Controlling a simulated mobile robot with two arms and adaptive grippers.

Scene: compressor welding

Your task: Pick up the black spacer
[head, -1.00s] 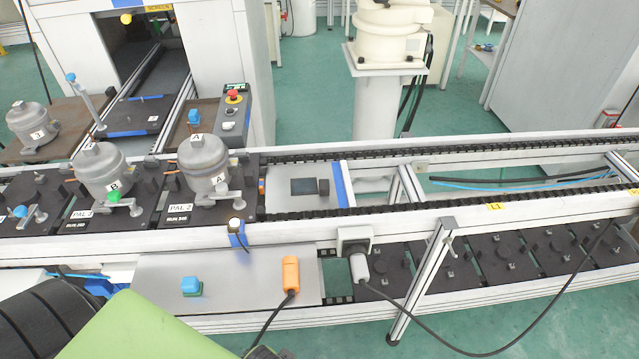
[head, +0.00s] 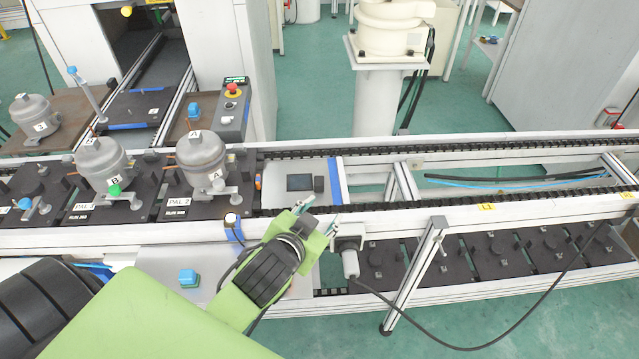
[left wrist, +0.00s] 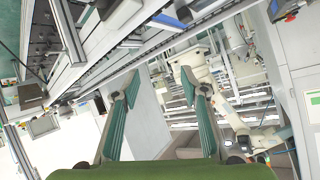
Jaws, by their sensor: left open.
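A small upright dark block (head: 319,184), which looks like the black spacer, stands on the grey metal plate (head: 275,198) between the conveyor rails in the head view. A flat dark rectangle (head: 300,183) lies just left of it. My left gripper (head: 318,213) is over the conveyor's front rail, nearer the camera than the block and apart from it. Its two green-padded fingers are spread and empty, as the left wrist view (left wrist: 159,85) also shows. I cannot make out the spacer in the left wrist view. My right gripper is not in view.
Compressors labelled B (head: 103,163) and A (head: 202,158) stand on pallets left of the plate. A blue strip (head: 336,182) edges the plate at right. A grey plug with a black cable (head: 350,264) is beside my left wrist. A post (head: 416,275) stands further right.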

